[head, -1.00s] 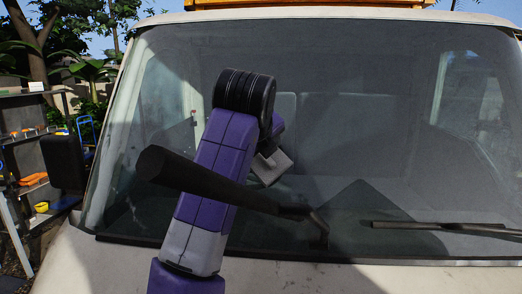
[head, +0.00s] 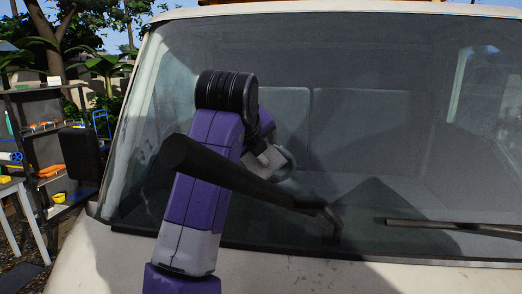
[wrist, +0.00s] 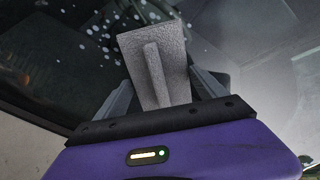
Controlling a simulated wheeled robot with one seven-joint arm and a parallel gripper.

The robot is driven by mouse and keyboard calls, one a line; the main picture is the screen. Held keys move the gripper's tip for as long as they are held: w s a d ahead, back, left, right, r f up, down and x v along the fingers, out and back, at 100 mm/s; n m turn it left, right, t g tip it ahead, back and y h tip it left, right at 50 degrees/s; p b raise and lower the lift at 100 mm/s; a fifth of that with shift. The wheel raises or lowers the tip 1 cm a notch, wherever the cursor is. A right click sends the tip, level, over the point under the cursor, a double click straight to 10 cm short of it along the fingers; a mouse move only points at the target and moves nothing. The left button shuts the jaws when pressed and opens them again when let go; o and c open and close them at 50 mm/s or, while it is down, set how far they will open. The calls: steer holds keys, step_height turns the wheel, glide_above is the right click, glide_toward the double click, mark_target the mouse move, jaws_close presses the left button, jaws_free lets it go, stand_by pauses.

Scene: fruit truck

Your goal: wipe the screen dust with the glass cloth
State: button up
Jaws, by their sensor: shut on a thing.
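The windscreen (head: 400,130) of a pale truck fills much of the head view. My gripper (wrist: 160,84) is shut on the grey glass cloth (wrist: 176,50), a flat pad with a raised ridge, in the wrist view. Pale dust spots (wrist: 109,22) show on the dark glass left of and beyond the cloth. In the head view my gripper (head: 270,160) is in front of the left-middle glass, partly hidden by my arm. I cannot tell whether the cloth touches the glass.
A black wiper arm (head: 230,180) stands out from the glass and crosses in front of my arm. Another wiper (head: 450,225) lies along the lower right glass. A black side mirror (head: 80,152) is at the left, with a shelf of tools (head: 45,150) beyond.

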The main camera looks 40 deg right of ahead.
mark_target(275, 153)
steer(key=shift+w+a+f, duration=0.1)
steer(key=shift+w+a, duration=0.35)
steer(key=shift+w, duration=0.2)
steer(key=shift+w+a, duration=0.45)
steer(key=shift+w, duration=0.15)
